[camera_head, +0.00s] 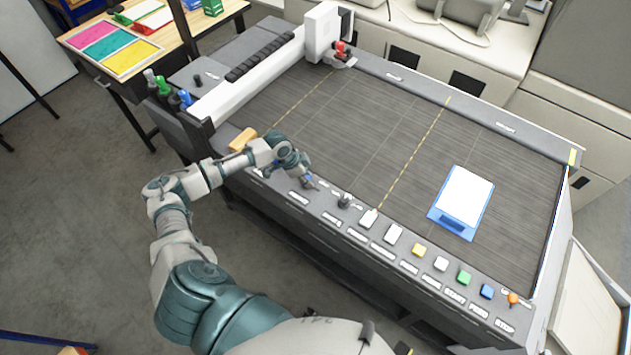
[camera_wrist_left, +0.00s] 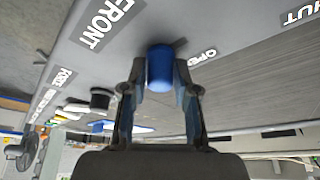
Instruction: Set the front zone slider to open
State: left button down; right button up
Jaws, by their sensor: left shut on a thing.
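The front zone slider's blue knob (camera_wrist_left: 160,66) stands on the grey front panel beside the FRONT label (camera_wrist_left: 100,22) in the left wrist view. The OPEN label (camera_wrist_left: 202,57) is close to its right, and the SHUT label (camera_wrist_left: 300,17) lies farther right. My left gripper (camera_head: 309,184) is at the panel's front edge in the head view. Its fingers (camera_wrist_left: 160,92) are shut on the blue knob, one on each side. The slider's slot is mostly hidden by the knob and fingers. My right gripper is not in view.
A black knob (camera_head: 344,202) and several coloured buttons, such as the yellow one (camera_head: 418,250), line the panel to the right. A blue board with a white sheet (camera_head: 465,190) lies on the dark bed (camera_head: 340,130). An orange block (camera_head: 243,139) sits left of my gripper.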

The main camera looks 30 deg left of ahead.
pick_arm(q)
jog(key=a, duration=0.2)
jog(key=shift+w+a+r, duration=0.1)
jog(key=shift+w+a, duration=0.05)
jog(key=shift+a, duration=0.2)
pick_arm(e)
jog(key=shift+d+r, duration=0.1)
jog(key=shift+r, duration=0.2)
pick_arm(q)
jog(key=shift+d, duration=0.1)
jog(key=c, duration=0.9)
grip_release()
jog(key=shift+o, duration=0.2)
jog(key=shift+a, duration=0.2)
jog(key=v, duration=1.1)
jog(key=shift+a+r, duration=0.2)
jog(key=shift+r, duration=0.05)
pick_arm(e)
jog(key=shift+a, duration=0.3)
pick_arm(q)
jog(key=shift+d, duration=0.1)
